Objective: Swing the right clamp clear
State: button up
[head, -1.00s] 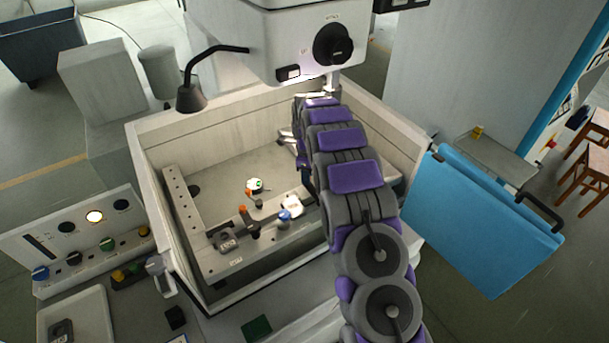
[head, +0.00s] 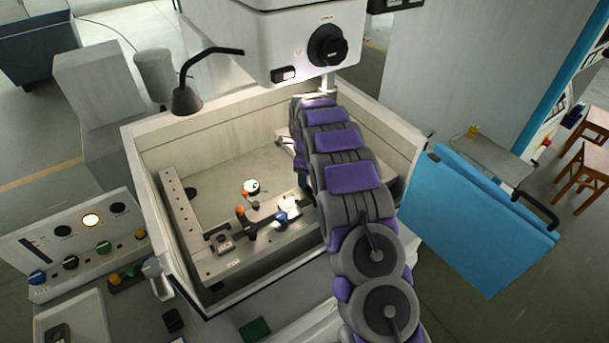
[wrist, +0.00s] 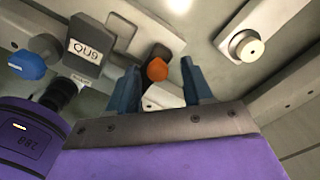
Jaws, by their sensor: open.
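In the wrist view my gripper (wrist: 160,82) is open, its two blue-grey fingers on either side of an orange knob (wrist: 157,69). The knob sits on a dark clamp part, and I see no clear contact with the fingers. A pale block (wrist: 165,95) shows low between the fingers. In the head view my arm hides most of my gripper and the right end of the fixture. A dark clamp with an orange knob (head: 239,210) stands on the front rail. A blue knob (head: 281,217) is right of it; a blue knob (wrist: 27,64) also shows in the wrist view.
The fixture lies inside a walled tank (head: 225,300). A white round part (head: 251,187) with a green mark lies near its middle. A machine head (head: 290,40) hangs above the back. A grey block with a label (wrist: 84,50) and a pale round fitting (wrist: 246,46) flank my gripper.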

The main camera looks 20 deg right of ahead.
jog(key=shift+w+a+r, duration=0.1)
jog(key=shift+r, duration=0.5)
notch_tip(320, 180, up, 6)
jog(key=shift+r, duration=0.1)
